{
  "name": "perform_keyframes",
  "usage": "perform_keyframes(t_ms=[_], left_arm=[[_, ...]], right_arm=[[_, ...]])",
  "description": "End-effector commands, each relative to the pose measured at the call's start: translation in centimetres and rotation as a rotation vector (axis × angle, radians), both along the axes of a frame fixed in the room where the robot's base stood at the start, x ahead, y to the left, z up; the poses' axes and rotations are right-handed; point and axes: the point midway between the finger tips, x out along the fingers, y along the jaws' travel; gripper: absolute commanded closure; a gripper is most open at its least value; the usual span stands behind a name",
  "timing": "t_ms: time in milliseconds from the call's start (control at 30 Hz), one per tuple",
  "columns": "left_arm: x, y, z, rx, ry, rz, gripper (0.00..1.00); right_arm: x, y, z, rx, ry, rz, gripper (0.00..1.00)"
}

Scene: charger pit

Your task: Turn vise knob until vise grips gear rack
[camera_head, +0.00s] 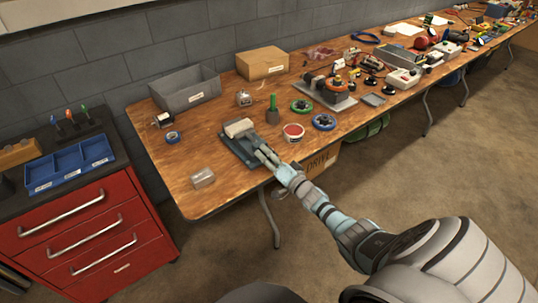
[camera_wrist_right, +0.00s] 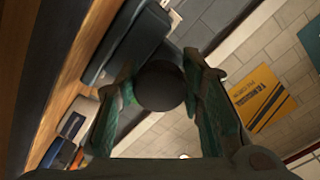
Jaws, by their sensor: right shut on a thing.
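The vise (camera_head: 234,150) sits near the front edge of the wooden workbench, with a dark flat base. A pale block (camera_head: 238,127) shows at its back end; I cannot tell whether this is a jaw or the gear rack. My right gripper (camera_head: 263,155) reaches the front end of the vise. In the right wrist view, a dark round knob (camera_wrist_right: 160,87) lies between the two greenish fingers, and the right gripper (camera_wrist_right: 160,100) is shut on it. The vise jaws' gap is too small to see. My left gripper is not in view.
A red and white round tin (camera_head: 293,132) stands right of the vise, and a small clear box (camera_head: 202,178) lies to its left. A grey bin (camera_head: 187,92) and a cardboard box (camera_head: 262,62) stand behind. Bare wood (camera_head: 207,150) lies left of the vise.

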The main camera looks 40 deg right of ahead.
Motion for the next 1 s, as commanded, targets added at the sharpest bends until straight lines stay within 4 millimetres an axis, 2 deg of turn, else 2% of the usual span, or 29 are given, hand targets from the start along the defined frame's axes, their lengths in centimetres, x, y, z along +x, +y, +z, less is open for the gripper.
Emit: perform_keyframes(t_ms=[1000], left_arm=[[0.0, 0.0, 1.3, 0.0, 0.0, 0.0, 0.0]], right_arm=[[-0.1, 0.1, 0.3, 0.942, -0.016, -0.003, 0.93]])
